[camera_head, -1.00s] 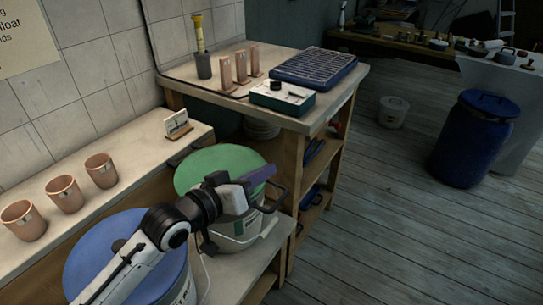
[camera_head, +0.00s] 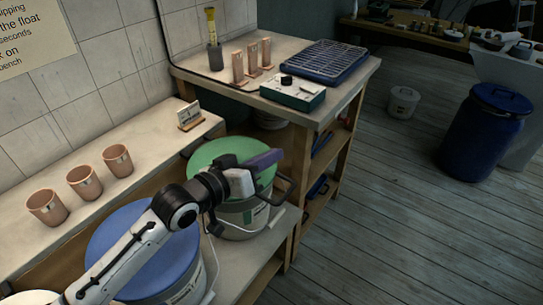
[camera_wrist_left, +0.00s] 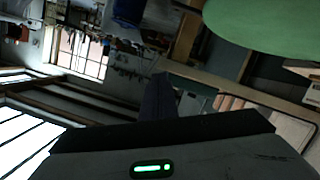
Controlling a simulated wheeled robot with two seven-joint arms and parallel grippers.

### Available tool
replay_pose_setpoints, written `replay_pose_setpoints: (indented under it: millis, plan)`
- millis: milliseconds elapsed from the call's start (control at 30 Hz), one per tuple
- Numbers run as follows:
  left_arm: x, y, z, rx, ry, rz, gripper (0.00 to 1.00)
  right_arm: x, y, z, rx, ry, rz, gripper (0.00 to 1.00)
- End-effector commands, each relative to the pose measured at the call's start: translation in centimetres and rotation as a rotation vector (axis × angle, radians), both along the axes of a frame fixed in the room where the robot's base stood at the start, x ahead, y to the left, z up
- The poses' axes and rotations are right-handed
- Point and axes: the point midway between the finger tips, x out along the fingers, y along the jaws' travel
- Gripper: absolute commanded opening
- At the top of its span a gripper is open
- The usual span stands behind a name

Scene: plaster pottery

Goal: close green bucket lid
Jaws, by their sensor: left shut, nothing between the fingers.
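The green lid (camera_head: 213,153) is at the white bucket (camera_head: 243,218) on the low shelf. It looks set back from the bucket's front, but my arm hides part of the rim, so I cannot tell its exact tilt. My left gripper (camera_head: 268,158) is shut and empty, and crosses in front of the lid's right side. Whether it touches the lid is unclear. In the left wrist view the lid (camera_wrist_left: 265,28) fills the upper right, and a dark gripper finger (camera_wrist_left: 158,98) shows in the middle. My right gripper is not in view.
A blue-lidded bucket (camera_head: 125,235) stands beside, partly under my arm. Clay cups (camera_head: 83,182) and a small card (camera_head: 190,115) line the ledge. A workbench (camera_head: 340,90) with a blue rack (camera_head: 325,60) rises behind.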

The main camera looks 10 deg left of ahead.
Motion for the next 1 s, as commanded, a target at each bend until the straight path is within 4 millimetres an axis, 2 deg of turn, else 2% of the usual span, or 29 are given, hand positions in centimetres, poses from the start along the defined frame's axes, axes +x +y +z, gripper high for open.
replay_pose_setpoints:
  millis: [33, 200, 333, 500, 733, 867, 1000]
  plan:
    - [-0.6, 0.3, 0.8, 0.002, 0.004, 0.000, 0.00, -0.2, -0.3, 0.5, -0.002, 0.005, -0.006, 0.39]
    - [-4.5, 2.0, 1.3, 0.003, 0.003, -0.001, 0.00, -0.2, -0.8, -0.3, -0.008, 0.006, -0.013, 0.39]
    - [-6.8, 3.0, 1.9, 0.002, 0.002, -0.002, 0.00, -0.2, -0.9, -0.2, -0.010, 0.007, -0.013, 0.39]
    - [-8.4, 3.8, 2.4, 0.000, 0.002, 0.000, 0.00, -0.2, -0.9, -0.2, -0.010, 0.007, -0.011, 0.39]
    - [-9.0, 4.0, 2.5, 0.001, 0.003, 0.000, 0.00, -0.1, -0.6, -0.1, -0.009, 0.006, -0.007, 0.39]
    - [-10.0, 4.0, 0.3, 0.064, 0.058, 0.012, 0.00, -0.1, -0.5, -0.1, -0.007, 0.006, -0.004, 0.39]
    - [-13.6, 4.6, -5.3, 0.246, 0.224, 0.037, 0.00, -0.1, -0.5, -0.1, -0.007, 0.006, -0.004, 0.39]
